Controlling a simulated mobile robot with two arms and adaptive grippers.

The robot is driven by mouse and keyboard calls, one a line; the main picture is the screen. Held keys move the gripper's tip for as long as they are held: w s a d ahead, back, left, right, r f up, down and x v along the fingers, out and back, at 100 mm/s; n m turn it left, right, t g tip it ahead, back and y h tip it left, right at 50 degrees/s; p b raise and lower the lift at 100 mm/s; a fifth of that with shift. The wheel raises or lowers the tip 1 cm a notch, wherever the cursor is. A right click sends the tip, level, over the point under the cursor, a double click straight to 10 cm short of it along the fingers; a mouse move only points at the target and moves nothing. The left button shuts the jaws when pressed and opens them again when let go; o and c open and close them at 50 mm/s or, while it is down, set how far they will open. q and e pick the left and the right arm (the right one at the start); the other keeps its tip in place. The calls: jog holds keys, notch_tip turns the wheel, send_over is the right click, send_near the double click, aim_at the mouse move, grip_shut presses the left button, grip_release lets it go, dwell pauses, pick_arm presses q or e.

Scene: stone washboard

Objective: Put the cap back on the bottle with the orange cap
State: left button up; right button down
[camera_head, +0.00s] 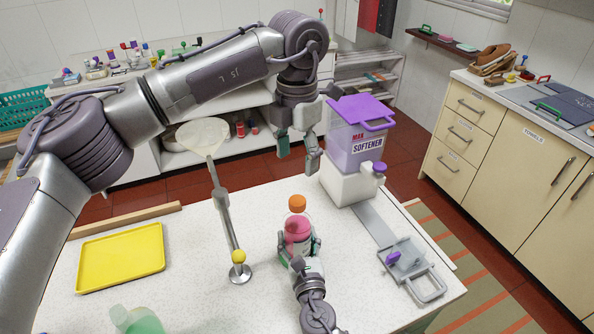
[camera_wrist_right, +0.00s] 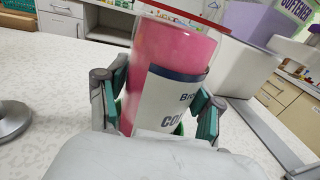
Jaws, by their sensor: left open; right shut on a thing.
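The bottle (camera_head: 298,228) of pink liquid stands upright on the white speckled table. The orange cap (camera_head: 298,203) shows at its top; I cannot tell how firmly it is seated. My right gripper (camera_head: 299,246) is shut around the bottle's lower body. In the right wrist view the pink bottle (camera_wrist_right: 175,60) with its white and navy label is between the finger pads of the right gripper (camera_wrist_right: 157,110); its top is out of frame. My left gripper (camera_head: 298,156) is open and empty, pointing down above and behind the cap, apart from it.
A purple softener dispenser (camera_head: 355,140) stands behind right of the bottle. A stand with a yellow knob (camera_head: 238,256) is to the left. A yellow tray (camera_head: 120,259) lies farther left, a green bottle (camera_head: 138,320) at the front edge, and a grey clamp-like device (camera_head: 410,266) at the right.

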dwell(0.3)
jog(key=shift+c, duration=0.5)
grip_release()
jog(key=s, duration=0.4)
jog(key=s+d, duration=0.1)
jog(key=s, duration=0.3)
jog(key=s+d, duration=0.1)
jog(key=s, duration=0.2)
jog(key=shift+s+d, duration=0.2)
jog(key=shift+s, duration=0.2)
